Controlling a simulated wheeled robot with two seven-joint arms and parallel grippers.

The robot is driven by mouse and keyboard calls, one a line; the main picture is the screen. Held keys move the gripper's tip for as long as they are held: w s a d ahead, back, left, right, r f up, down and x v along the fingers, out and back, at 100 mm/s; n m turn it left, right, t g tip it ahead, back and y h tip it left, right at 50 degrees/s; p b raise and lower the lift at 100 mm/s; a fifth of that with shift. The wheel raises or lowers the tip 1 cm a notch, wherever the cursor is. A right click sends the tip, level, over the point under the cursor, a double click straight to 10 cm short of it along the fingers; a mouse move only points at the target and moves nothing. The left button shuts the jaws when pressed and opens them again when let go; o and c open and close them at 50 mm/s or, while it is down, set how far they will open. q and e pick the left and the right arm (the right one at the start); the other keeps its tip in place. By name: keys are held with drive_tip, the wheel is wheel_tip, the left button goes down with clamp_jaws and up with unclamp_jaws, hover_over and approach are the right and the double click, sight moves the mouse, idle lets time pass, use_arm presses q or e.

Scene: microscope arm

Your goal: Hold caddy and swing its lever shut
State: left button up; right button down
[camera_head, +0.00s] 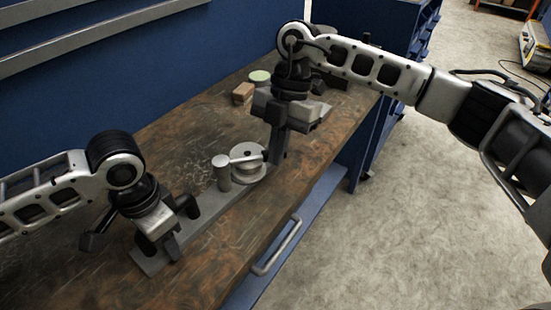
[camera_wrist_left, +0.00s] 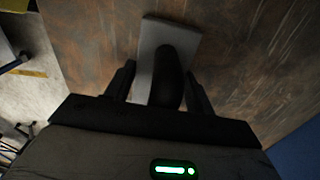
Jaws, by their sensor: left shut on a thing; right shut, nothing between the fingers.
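The caddy is a long grey base plate (camera_head: 201,222) lying on the workbench. It carries an upright grey post (camera_head: 222,174) and a pale round drum (camera_head: 249,174). A thin lever (camera_head: 246,158) lies over the drum, with its left end close to the post top. My left gripper (camera_head: 172,232) is shut on the caddy's black handle at the near-left end. In the left wrist view the dark handle (camera_wrist_left: 168,75) stands between the fingers (camera_wrist_left: 160,88). My right gripper (camera_head: 279,155) is shut and empty, pointing down just right of the drum; contact with the lever is unclear.
The brown workbench (camera_head: 185,125) has a box-like brown block (camera_head: 242,92) and a pale green-topped round item (camera_head: 259,77) at the back. A blue wall (camera_head: 90,90) runs behind. A drawer handle (camera_head: 278,246) sticks out in front. The left bench surface is clear.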

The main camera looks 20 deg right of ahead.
drive_tip(key=shift+n, duration=0.8)
drive_tip(key=w, duration=0.6)
drive_tip(key=shift+a, duration=0.15)
drive_tip(key=shift+w+a+n+g+h, duration=0.2)
drive_tip(key=shift+w+n+g+h, duration=0.15)
drive_tip(key=shift+w+n, duration=0.3)
use_arm(q)
drive_tip(key=shift+s, duration=0.1)
use_arm(e)
drive_tip(key=shift+s, duration=0.15)
wheel_tip(320, 180, up, 10)
drive_tip(key=shift+s+d, duration=0.15)
